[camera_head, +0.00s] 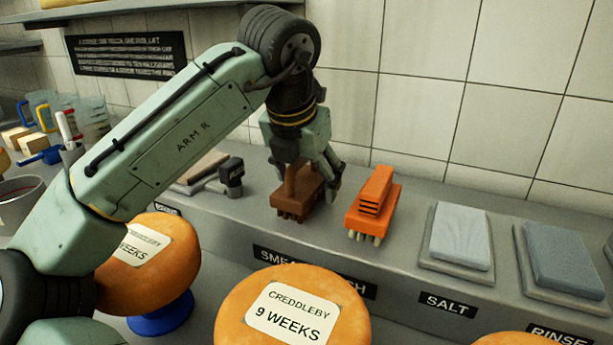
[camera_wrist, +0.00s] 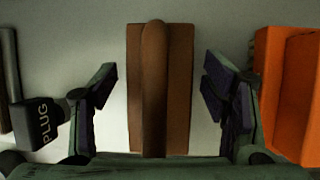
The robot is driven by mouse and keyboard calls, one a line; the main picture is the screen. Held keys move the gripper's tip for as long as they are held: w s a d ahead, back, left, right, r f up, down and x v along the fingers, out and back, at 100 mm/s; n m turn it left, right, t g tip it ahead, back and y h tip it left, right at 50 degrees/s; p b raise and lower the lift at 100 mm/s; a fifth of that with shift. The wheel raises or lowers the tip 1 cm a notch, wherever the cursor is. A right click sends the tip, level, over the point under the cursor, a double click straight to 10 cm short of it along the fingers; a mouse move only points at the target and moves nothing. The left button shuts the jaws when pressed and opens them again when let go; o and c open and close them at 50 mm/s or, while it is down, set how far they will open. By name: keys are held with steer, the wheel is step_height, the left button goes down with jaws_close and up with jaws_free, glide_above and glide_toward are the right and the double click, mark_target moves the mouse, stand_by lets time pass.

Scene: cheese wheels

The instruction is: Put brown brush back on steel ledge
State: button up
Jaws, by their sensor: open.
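The brown brush (camera_head: 297,193) rests on the grey steel ledge (camera_head: 395,220), bristles down and handle up, behind the label that starts "SMEA". My gripper (camera_head: 308,165) is directly above it, pointing down, with its fingers reaching down beside the brush. In the wrist view the brush (camera_wrist: 160,90) lies centred between the two fingers of my gripper (camera_wrist: 160,95), with a clear gap on both sides. The fingers are open and do not touch the handle. Part of the brush top is hidden by a finger in the head view.
An orange brush (camera_head: 373,203) stands close on the right. A dark plug tool (camera_head: 232,175) lies close on the left. Grey and blue blocks (camera_head: 461,235) sit further right on the ledge. Labelled cheese wheels (camera_head: 292,308) stand in front. A tiled wall is behind.

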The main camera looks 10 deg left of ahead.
mark_target(296, 194)
steer(key=p+v, duration=1)
steer(key=v, duration=0.1)
steer(key=shift+w+r, duration=0.1)
steer(key=shift+r, duration=0.1)
steer(key=shift+s+r+p, duration=0.3)
steer(key=shift+r, duration=0.05)
